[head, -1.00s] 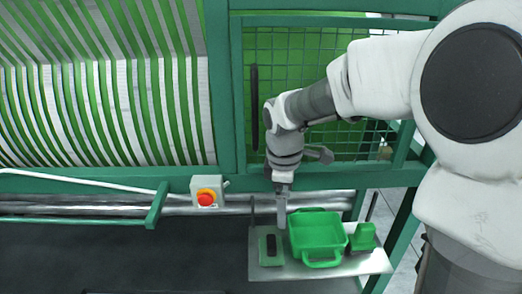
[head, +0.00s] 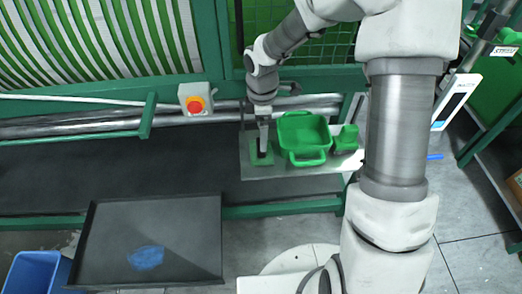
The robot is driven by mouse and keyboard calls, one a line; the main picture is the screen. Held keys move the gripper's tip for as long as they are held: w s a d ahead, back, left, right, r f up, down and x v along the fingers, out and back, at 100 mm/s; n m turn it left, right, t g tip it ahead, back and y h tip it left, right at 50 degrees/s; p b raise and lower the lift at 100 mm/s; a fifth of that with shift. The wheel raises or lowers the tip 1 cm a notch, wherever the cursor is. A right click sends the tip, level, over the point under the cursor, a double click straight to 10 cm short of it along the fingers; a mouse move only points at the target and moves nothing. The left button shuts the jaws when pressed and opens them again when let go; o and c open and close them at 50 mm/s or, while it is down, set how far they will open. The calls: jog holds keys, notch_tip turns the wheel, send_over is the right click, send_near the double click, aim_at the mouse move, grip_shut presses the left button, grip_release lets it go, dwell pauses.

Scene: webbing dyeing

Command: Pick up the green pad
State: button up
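The green pad (head: 256,160) lies flat at the left end of a light metal shelf (head: 290,171). It is a small green rectangle with a dark middle part. My gripper (head: 263,150) points down over the pad, and its fingertips overlap the pad in the picture. The fingers cover part of the pad. I cannot tell whether they touch it, or whether they are open or shut.
A green tray (head: 304,134) with a handle stands right of the pad, close to my gripper. A smaller green item (head: 346,139) is further right. A red button box (head: 195,100) is at left. A dark tray (head: 150,240) and a blue bin (head: 38,274) are in front.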

jog(key=shift+w+a+f, duration=0.1)
jog(key=shift+f, duration=2.8)
jog(key=c, duration=1.3)
jog(key=shift+c, duration=0.2)
jog(key=shift+r, duration=0.1)
jog(key=shift+r, duration=0.5)
jog(key=r, duration=0.2)
jog(key=d+r, duration=0.1)
jog(key=shift+s+r, duration=0.25)
jog(key=shift+r, duration=0.1)
jog(key=s+d+r+p, duration=0.1)
jog(key=s+d+r, duration=0.5)
jog(key=s+d, duration=0.1)
jog(key=shift+d, duration=0.5)
jog(key=shift+r, duration=0.1)
